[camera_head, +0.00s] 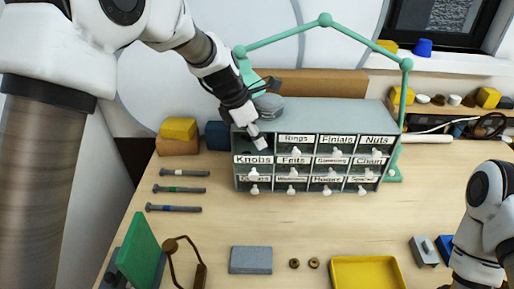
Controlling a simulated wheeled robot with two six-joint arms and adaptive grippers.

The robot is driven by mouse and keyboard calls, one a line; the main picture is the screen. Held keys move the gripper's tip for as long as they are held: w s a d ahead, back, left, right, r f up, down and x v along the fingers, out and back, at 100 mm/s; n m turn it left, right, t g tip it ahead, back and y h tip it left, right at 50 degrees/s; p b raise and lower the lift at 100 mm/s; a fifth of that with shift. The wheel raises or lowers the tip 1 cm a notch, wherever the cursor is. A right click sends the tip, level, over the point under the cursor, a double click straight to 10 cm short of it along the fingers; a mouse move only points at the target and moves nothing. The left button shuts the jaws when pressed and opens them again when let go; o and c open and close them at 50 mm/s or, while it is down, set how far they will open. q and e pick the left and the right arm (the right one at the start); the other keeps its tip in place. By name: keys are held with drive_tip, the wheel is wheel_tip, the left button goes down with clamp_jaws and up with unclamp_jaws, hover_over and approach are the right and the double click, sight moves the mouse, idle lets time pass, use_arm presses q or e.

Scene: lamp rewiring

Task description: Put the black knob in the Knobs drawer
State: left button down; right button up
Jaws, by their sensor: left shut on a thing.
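The grey drawer cabinet (330,112) stands at the back of the table. Its Knobs drawer (252,160) is at the left and appears pulled out, with a dark opening behind its label. My left gripper (260,139) reaches down from the upper left, just above this drawer. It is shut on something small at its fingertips. I take this to be the black knob, but its shape and colour are hidden at this size. My right arm (485,215) shows at the right edge; its gripper is out of the picture.
A green lamp arm (290,36) arches over the cabinet. A grey round piece (268,105) is on the cabinet top, close to my left gripper. Several bolts (180,189) lie at the left. A yellow tray (368,273) and a grey block (250,260) are in front.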

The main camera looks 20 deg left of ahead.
sight(257, 152)
use_arm(q)
drive_tip(key=f, duration=0.2)
drive_tip(key=shift+w+f, duration=0.35)
drive_tip(key=shift+w, duration=0.05)
drive_tip(key=shift+s+f+p, duration=0.15)
drive_tip(key=shift+s+f, duration=0.1)
drive_tip(key=shift+f, duration=0.3)
drive_tip(key=shift+s+f+p, duration=0.15)
drive_tip(key=shift+s+f, duration=0.05)
drive_tip(key=shift+f, duration=0.55)
drive_tip(key=shift+w+f, duration=0.2)
drive_tip(key=shift+w, duration=0.15)
drive_tip(key=c, duration=1.2)
unclamp_jaws()
drive_tip(key=shift+s+r, duration=0.15)
